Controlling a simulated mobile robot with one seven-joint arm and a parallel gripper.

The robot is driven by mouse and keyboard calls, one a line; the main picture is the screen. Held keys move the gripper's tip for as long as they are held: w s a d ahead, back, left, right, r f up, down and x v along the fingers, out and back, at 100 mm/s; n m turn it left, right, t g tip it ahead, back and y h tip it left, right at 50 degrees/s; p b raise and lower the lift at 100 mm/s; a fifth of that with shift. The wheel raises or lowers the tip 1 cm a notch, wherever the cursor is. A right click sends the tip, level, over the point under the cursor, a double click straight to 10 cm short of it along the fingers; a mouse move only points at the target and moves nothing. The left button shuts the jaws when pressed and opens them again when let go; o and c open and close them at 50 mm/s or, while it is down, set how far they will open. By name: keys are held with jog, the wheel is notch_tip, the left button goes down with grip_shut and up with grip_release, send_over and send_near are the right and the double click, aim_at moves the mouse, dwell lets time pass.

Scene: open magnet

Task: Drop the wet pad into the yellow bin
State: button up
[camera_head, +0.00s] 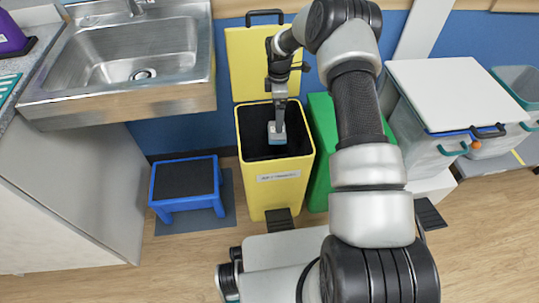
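The yellow bin (278,193) stands on the floor with its lid (247,62) raised at the back and its dark inside showing. My gripper (279,126) points down into the bin's opening from above. A small pale blue-grey pad (276,139) is at the fingertips, and my gripper looks shut on it. The pad is within the outline of the opening. How deep it sits is hard to tell from this view. My fingers hide part of the pad.
A green bin (321,150) stands right beside the yellow one, partly behind my arm. A blue step stool (187,190) is on the left, below the metal sink (130,60). A white-topped cart (455,90) stands at the right.

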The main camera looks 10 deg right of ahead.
notch_tip(320, 180, up, 17)
jog(key=p, duration=0.4)
jog(key=shift+r, duration=0.2)
dwell(0.4)
